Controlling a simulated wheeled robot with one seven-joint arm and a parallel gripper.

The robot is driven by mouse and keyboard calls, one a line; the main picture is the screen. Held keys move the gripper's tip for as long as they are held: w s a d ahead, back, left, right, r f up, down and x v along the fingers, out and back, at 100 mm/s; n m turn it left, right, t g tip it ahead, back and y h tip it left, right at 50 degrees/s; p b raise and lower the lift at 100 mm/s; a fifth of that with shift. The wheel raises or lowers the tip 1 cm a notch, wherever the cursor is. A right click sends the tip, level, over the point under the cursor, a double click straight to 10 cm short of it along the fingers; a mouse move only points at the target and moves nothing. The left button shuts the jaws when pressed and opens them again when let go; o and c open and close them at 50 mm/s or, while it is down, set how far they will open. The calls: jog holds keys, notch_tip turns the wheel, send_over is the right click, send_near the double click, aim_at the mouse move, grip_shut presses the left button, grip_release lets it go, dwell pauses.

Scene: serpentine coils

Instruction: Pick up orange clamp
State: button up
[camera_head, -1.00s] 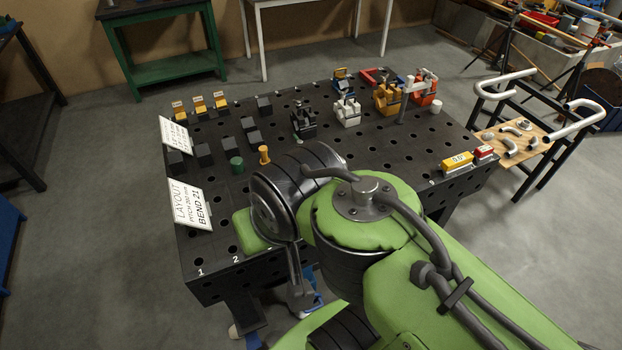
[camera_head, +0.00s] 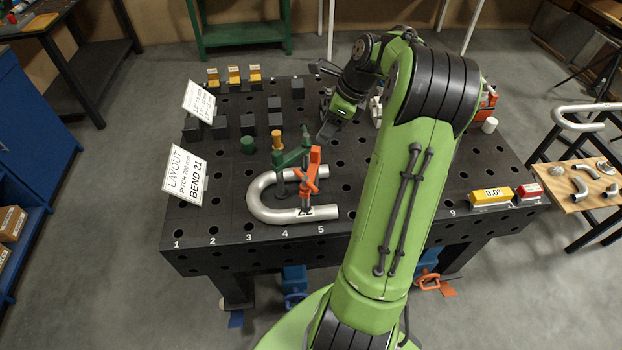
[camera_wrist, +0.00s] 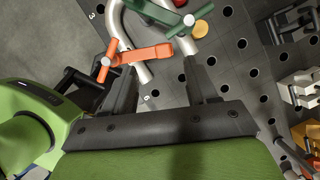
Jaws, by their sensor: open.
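The orange clamp (camera_head: 312,172) stands upright on the right-hand end of a bent silver pipe (camera_head: 265,207) on the black perforated table. A dark green clamp (camera_head: 291,160) grips the pipe just left of it. My gripper (camera_head: 328,128) is open and empty, above the table behind the orange clamp and apart from it. In the wrist view, my two dark fingers (camera_wrist: 158,75) point toward the orange clamp's bar (camera_wrist: 145,54), which shows beyond the fingertips. The green clamp (camera_wrist: 155,14) and pipe (camera_wrist: 132,40) lie past it. The clamp's lower part is partly hidden there.
An orange-topped post (camera_head: 277,140) and a green cylinder (camera_head: 247,145) stand behind the pipe. A white layout sign (camera_head: 185,175) stands at left. A yellow angle gauge (camera_head: 490,198) lies at right. My arm hides part of the table's right half. The front-left table is clear.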

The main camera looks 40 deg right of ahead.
aim_at(318, 149)
jog(key=f, duration=0.2)
jog(key=w+f, duration=0.1)
jog(key=f, duration=0.1)
jog(key=shift+d+b, duration=0.1)
jog(key=shift+b, duration=0.25)
jog(key=x, duration=0.3)
jog(key=b+x, duration=0.1)
jog(key=x, duration=0.1)
jog(key=shift+s+f, duration=0.1)
jog(key=shift+s, duration=0.2)
jog(key=shift+w+f, duration=0.15)
jog(key=shift+f, duration=0.2)
jog(key=shift+r, duration=0.1)
jog(key=shift+c, duration=0.6)
grip_shut()
